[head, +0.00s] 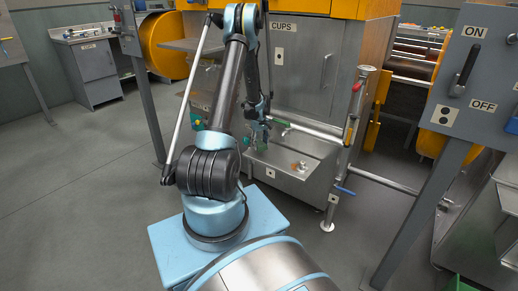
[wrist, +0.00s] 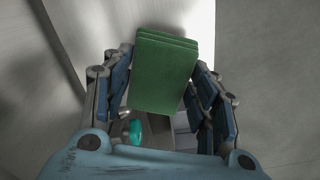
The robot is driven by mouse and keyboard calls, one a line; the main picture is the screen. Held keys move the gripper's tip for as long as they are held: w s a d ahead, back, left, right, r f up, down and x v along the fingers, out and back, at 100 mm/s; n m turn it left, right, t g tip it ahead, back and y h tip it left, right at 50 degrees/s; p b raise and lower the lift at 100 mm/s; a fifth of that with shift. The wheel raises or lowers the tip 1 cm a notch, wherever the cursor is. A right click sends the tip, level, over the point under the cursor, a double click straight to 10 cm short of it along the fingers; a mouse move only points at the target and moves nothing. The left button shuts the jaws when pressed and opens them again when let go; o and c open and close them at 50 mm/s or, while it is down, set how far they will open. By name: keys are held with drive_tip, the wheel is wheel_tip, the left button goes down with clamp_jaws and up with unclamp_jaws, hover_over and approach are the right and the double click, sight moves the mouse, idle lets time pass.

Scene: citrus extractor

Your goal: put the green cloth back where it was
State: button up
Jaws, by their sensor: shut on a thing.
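The green cloth (wrist: 165,72) is a folded stack with several layers showing at its far edge. It is between the fingers of my gripper (wrist: 160,85) in the wrist view, and the fingers are shut on it. In the head view my gripper (head: 260,132) is small and partly hidden by my arm, in front of the steel cabinet and above the sink ledge. A bit of green shows at its tip there, too small to make out well.
The steel cabinet labelled CUPS (head: 300,62) stands behind my gripper. A steel basin ledge (head: 292,178) with a small fitting lies below. A rail post (head: 352,140) with red and blue handles stands close on the right. A teal round part (wrist: 135,131) shows under the cloth.

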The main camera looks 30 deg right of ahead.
drive_tip(key=shift+f, duration=1.25)
drive_tip(key=o, duration=1.1)
drive_tip(key=shift+f, duration=0.1)
